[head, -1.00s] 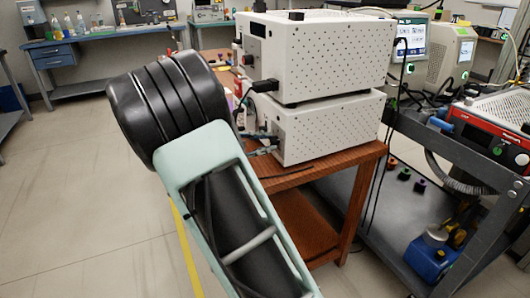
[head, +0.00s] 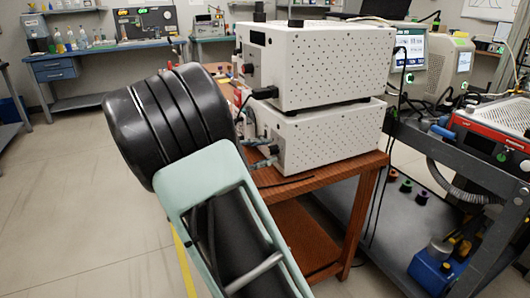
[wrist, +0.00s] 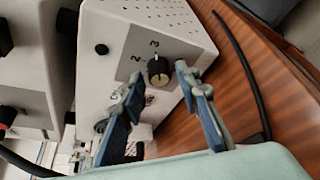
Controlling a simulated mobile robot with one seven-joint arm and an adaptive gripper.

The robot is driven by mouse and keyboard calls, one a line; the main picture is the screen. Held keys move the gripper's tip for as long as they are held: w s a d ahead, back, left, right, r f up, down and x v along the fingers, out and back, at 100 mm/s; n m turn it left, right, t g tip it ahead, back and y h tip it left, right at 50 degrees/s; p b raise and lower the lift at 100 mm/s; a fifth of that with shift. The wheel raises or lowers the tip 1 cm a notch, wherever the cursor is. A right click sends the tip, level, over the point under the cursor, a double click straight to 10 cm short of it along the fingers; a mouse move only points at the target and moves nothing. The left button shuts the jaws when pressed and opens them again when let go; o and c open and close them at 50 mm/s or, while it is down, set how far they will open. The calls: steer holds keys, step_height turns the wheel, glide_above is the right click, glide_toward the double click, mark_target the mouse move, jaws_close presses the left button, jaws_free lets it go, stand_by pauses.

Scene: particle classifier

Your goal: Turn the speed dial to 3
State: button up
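The speed dial (wrist: 158,72) is a round black knob on a grey panel of a white perforated box (wrist: 175,18). The printed numbers 2 and 3 show above it in the wrist view, with the 3 near its top. A light mark shows on the knob, but its exact setting is hard to tell. My gripper (wrist: 158,76) is open, with one blue-grey finger left of the dial and one right of it. I see a gap on both sides and no clear contact.
In the head view two white perforated boxes, upper (head: 330,60) and lower (head: 325,140), are stacked on a wooden table (head: 325,178). A grey cart (head: 390,215) stands close on the right. A black cable (wrist: 245,75) lies on the wood. Floor on the left is clear.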

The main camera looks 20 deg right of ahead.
steer(key=shift+o, duration=0.3)
steer(key=v, duration=1.2)
